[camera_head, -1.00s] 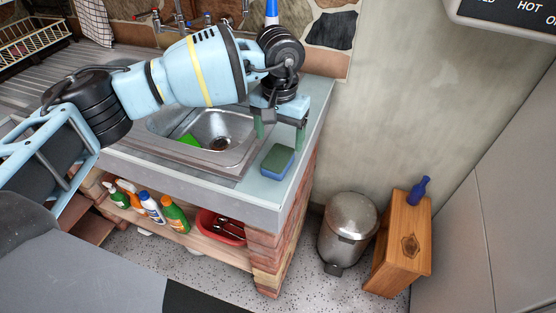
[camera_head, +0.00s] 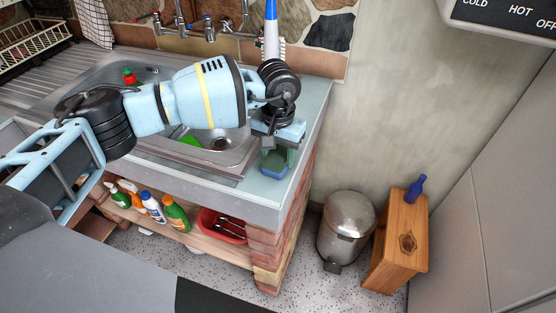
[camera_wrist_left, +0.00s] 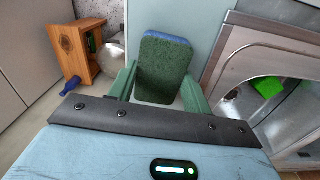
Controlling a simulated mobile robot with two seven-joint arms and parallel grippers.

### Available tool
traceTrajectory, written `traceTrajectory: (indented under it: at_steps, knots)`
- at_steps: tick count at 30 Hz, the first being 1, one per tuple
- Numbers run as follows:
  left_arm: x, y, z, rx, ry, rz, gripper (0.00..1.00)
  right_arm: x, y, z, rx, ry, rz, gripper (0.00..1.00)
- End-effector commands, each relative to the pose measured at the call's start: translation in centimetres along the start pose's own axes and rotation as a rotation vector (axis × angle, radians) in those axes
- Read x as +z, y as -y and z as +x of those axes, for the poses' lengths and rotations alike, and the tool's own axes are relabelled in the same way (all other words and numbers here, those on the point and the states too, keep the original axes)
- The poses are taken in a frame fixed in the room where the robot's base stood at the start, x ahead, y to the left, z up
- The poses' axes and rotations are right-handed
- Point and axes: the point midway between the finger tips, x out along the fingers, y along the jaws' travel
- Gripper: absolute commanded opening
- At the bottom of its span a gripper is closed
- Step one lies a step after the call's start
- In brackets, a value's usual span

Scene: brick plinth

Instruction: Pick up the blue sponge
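The blue sponge (camera_head: 273,172) has a green upper face and lies on the counter to the right of the sink. It also shows in the left wrist view (camera_wrist_left: 164,68), where its green face fills the gap between the fingers. My left gripper (camera_head: 278,157) is right over the sponge and hides part of it in the head view. In the left wrist view the green fingers of my left gripper (camera_wrist_left: 160,84) are apart, one on each side of the sponge. I see no clear grip. My right gripper is out of view.
A bright green item (camera_head: 189,143) lies in the sink (camera_head: 235,155). A blue-and-white bottle-like object (camera_head: 271,30) stands behind the gripper by the wall. The counter's front edge (camera_head: 250,205) is close. Bottles, a red tub (camera_head: 222,226), a bin (camera_head: 346,225) and a wooden stool (camera_head: 398,245) are lower down.

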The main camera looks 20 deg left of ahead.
Motion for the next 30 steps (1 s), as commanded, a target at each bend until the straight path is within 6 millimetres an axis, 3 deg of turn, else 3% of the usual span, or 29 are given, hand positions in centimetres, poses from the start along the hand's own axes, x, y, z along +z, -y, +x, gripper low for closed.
traceTrajectory:
  at_steps: [3, 16, 24, 30]
  knots:
    - [0.0, 0.0, 0.0, 0.000, 0.000, 0.000, 0.28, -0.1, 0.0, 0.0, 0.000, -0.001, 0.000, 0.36]
    - [0.0, 0.0, -0.5, 0.001, 0.000, 0.000, 0.28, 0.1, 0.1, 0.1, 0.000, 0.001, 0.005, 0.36]
    - [-0.1, 0.0, -3.5, 0.001, -0.001, 0.000, 0.28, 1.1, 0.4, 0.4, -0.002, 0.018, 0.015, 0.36]
    - [1.6, -4.3, -3.7, 0.001, 0.003, 0.008, 0.28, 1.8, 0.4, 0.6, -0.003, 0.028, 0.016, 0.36]
